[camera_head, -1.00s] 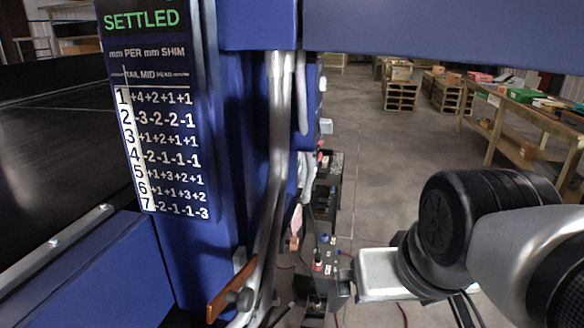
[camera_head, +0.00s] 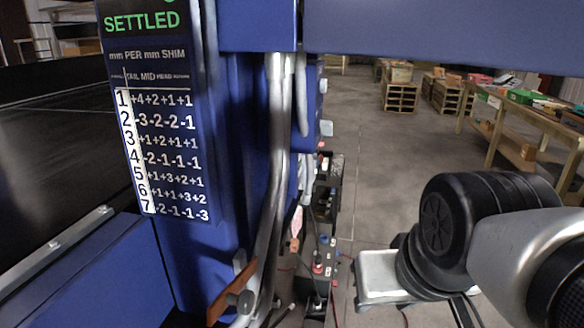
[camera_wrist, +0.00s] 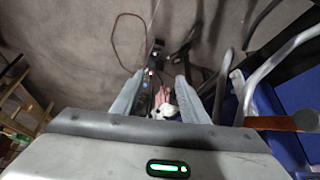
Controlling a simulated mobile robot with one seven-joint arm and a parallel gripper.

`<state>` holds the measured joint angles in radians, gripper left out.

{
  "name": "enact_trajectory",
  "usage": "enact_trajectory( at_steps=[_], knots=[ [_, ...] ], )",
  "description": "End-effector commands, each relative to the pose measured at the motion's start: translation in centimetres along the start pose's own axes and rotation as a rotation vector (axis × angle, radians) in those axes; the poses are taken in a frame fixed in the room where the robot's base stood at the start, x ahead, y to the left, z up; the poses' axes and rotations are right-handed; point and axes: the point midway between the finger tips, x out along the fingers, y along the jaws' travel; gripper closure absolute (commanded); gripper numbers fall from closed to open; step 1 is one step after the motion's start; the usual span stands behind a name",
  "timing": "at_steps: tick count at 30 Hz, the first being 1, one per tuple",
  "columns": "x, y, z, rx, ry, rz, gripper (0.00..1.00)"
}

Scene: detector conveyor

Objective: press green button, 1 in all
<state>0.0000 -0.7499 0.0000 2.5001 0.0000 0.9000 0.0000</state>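No green button can be made out in either view. A dark box (camera_head: 326,285) with small red and blue controls stands low beside the blue frame in the head view; its details are too small to tell. In the wrist view my gripper (camera_wrist: 159,77) has its two pale fingers spread apart, with no object clearly held between them. Part of the box and a pinkish item show beyond and between the fingers. In the head view my wrist is at the lower right, to the right of the box; the fingertips are not clear there.
A blue frame post (camera_head: 240,150) with cables and an orange-brown handle (camera_head: 232,290) stands left of the box. A sign (camera_head: 155,140) reads SETTLED in green above a number table. A wooden table (camera_head: 530,125) and pallets (camera_head: 400,97) stand behind on open floor.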

Motion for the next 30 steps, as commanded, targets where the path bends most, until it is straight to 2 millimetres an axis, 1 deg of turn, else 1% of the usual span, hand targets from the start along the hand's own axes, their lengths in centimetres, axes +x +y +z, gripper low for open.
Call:
enact_trajectory(
  at_steps=[1, 5, 6, 7, 30],
  knots=[
    [0.00, 0.00, 0.00, 0.000, 0.000, 0.000, 0.69],
    [0.00, 0.00, 0.00, 0.000, 0.000, 0.000, 0.91],
    [0.00, 0.00, 0.00, 0.000, 0.000, 0.000, 0.98],
    [0.00, 0.00, 0.00, 0.000, 0.000, 0.000, 1.00],
    [0.00, 0.00, 0.00, 0.000, 0.000, 0.000, 1.00]
  ],
)
